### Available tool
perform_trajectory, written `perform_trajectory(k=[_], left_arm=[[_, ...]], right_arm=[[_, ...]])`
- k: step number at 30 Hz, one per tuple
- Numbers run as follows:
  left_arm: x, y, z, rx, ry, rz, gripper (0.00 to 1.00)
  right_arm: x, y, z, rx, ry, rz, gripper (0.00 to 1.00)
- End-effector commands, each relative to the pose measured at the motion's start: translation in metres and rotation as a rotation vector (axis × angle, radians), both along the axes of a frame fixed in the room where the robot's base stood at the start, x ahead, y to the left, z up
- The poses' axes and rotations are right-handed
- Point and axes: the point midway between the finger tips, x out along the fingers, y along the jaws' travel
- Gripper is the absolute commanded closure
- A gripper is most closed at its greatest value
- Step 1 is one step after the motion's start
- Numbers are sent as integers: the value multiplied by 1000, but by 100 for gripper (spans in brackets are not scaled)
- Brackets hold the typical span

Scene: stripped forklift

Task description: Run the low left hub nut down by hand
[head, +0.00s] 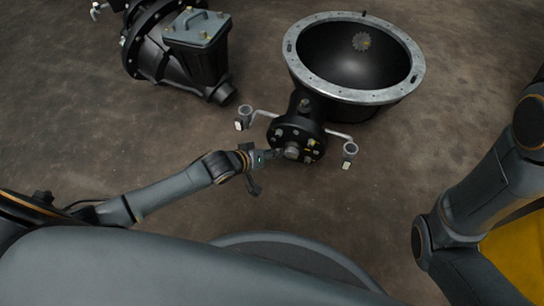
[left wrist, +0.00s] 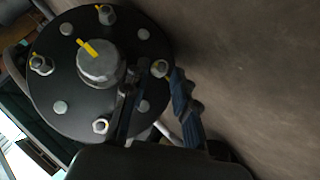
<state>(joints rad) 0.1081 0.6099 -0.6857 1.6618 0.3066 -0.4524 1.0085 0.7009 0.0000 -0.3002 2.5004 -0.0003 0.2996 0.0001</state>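The black round hub (head: 297,141) faces me on the axle in the head view, and it fills the left of the left wrist view (left wrist: 48,88). It has a grey centre cap (left wrist: 100,63) with a yellow mark, and several nuts and studs around it. My left gripper (head: 272,156) is at the hub's lower left in the head view. In the left wrist view its two fingers (left wrist: 160,78) are apart, with a yellow-marked hub nut (left wrist: 160,68) between the tips. I cannot tell whether they touch it. My right gripper is out of view.
A large black bowl-shaped housing (head: 345,60) with a grey flanged rim stands behind the hub. Bent rods with grey end fittings (head: 350,149) (head: 243,118) stick out on both sides. A black gearbox-like unit (head: 195,50) lies at upper left. Brown floor around is clear.

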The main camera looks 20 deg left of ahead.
Motion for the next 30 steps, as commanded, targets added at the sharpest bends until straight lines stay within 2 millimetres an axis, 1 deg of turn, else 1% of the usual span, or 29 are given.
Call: perform_trajectory(k=[1, 9, 10, 12, 14, 16, 17, 18, 19, 27, 30], left_arm=[[2, -1, -2, 0, 0, 0, 73], [2, -1, -2, 1, 1, 0, 73], [2, -1, -2, 1, 1, 0, 75], [2, -1, -2, 1, 1, 0, 89], [2, -1, -2, 0, 1, -1, 100], [2, -1, -2, 0, 1, -1, 100], [2, -1, -2, 0, 1, -1, 82], [2, -1, -2, 0, 1, -1, 74], [2, -1, -2, 0, 1, -1, 69], [2, -1, -2, -1, 1, -1, 69], [2, 0, -3, -43, 3, -1, 69]], right_arm=[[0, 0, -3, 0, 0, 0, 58], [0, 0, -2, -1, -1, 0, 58], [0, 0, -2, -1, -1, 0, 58], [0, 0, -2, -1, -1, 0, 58], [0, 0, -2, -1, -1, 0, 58], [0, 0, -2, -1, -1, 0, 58], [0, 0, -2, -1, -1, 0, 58], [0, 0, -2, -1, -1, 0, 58], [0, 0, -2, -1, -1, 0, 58], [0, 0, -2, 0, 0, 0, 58], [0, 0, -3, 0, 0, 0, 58]])
